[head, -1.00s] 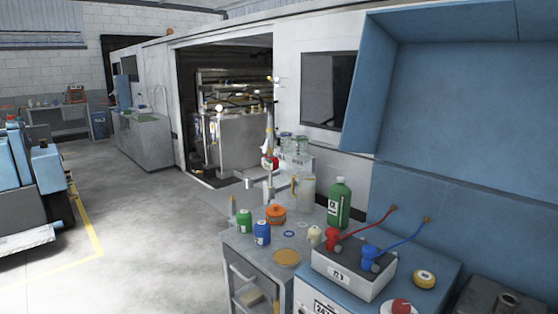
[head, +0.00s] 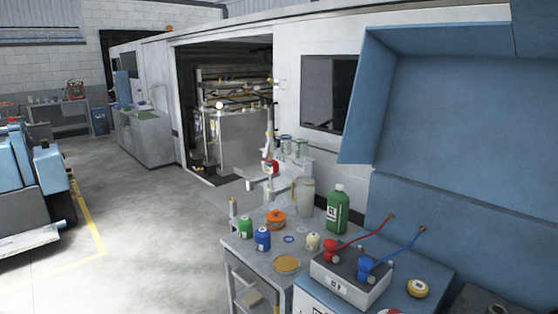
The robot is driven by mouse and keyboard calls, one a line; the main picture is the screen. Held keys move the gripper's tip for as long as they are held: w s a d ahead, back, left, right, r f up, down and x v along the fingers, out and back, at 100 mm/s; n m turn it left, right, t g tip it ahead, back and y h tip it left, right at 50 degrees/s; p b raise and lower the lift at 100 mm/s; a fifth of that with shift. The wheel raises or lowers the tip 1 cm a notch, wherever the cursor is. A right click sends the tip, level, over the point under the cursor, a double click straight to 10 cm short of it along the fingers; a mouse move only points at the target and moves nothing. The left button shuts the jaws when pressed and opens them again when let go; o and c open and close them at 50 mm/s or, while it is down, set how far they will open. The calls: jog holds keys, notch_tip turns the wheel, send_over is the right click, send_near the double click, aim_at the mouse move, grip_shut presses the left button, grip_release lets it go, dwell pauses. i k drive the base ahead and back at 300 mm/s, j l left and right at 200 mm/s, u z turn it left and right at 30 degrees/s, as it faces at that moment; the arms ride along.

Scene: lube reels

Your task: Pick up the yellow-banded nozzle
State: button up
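I cannot make out a yellow band on any nozzle for sure. A slim pale upright fitting (head: 268,132) with a red part (head: 271,168) below it stands at the right edge of the open doorway; it is too small to identify. Several thin bars or hoses (head: 232,90) show inside the dark doorway, too small to tell apart. My gripper does not show in the head view.
A grey cart (head: 245,252) in front carries an orange canister (head: 275,219), a green bottle (head: 338,209) and small bottles. A box with red and blue clamps (head: 345,285) sits on a blue cabinet.

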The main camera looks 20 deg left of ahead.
aim_at(274, 169)
jog(key=k, duration=0.65)
jog(key=j, duration=0.2)
jog(key=i+j+z, duration=0.45)
jog(key=i+j, duration=0.35)
jog(key=j, duration=1)
jog(key=i+j+z, duration=0.4)
jog(key=j, duration=1.6)
jog(key=i+j+z, duration=0.3)
jog(key=j+z, duration=0.15)
jog(key=j, duration=1.7)
jog(key=k+j+z, duration=0.15)
jog(key=j+z, duration=0.25)
jog(key=j, duration=1.75)
